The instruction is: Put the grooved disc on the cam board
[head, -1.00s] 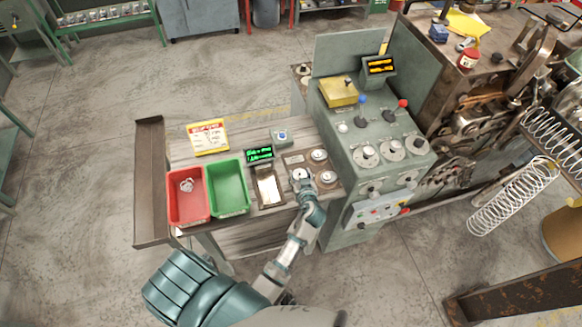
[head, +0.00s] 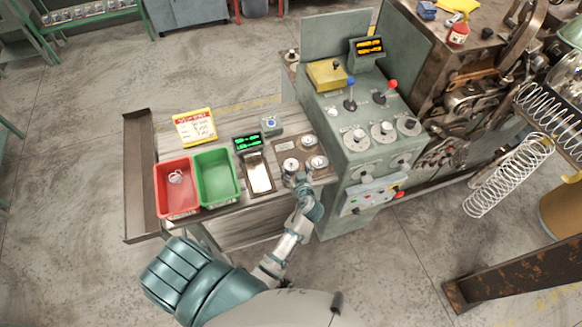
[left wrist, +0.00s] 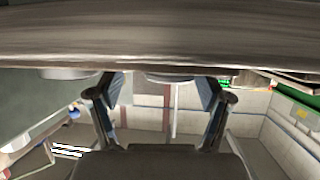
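The brown cam board (head: 286,147) lies at the right end of the wooden bench and carries pale round discs. One disc (head: 309,141) is at the back, one (head: 318,162) at the front right and one (head: 290,165) at the front left. I cannot tell which is grooved. My left gripper (head: 297,180) is low at the board's front edge, just in front of the front-left disc. In the left wrist view its fingers (left wrist: 163,85) are spread, with a disc edge (left wrist: 170,77) between them and gaps at both sides.
A shallow tray (head: 258,174) with a green display (head: 248,142) stands left of the board. Further left are a green bin (head: 228,198) and a red bin (head: 163,198). The grey control console (head: 350,135) rises close on the right.

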